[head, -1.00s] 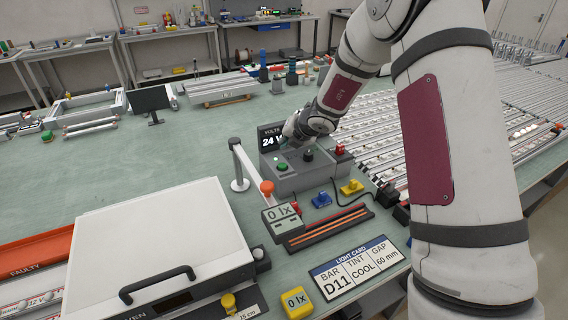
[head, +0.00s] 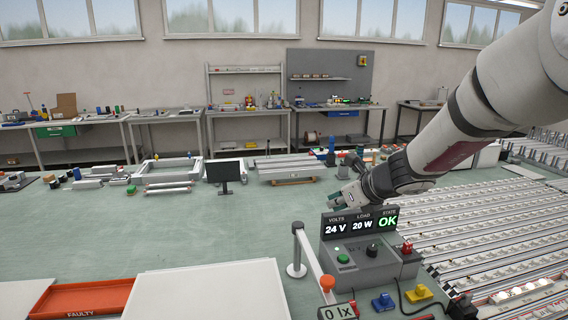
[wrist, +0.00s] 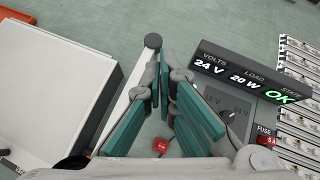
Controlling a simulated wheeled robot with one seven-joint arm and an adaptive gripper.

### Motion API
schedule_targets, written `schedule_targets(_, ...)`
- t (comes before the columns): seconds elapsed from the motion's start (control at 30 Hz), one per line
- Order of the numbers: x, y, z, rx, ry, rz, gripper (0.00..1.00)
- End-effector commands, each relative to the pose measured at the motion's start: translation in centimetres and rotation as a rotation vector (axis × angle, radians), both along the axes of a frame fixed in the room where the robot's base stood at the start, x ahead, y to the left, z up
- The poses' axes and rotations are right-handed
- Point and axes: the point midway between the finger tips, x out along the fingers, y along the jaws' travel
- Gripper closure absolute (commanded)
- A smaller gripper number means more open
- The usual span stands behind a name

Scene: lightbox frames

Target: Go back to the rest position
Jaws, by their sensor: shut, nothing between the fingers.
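My gripper (head: 343,197) is in the air above and behind the grey power supply box (head: 352,268) in the head view. In the wrist view its teal fingers (wrist: 172,92) point down past the box's left side, with nothing held between them. The box's display (head: 361,222) reads 24 V, 20 W and OK.
A pale post with an arm (head: 297,250) stands left of the box. Racks of light bars (head: 490,220) fill the right. The bench's left middle is clear.

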Motion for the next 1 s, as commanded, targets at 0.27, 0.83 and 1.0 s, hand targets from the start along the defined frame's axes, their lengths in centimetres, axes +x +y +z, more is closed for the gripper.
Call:
schedule_targets(0.27, -9.1, 2.8, 6.0, -0.425, -0.222, 0.519, 1.00)
schedule_targets(0.83, -28.7, -0.3, 8.2, -1.303, -0.477, 1.521, 1.00)
schedule_targets(1.0, -33.2, -3.0, 7.6, -1.522, -0.471, 1.788, 1.00)
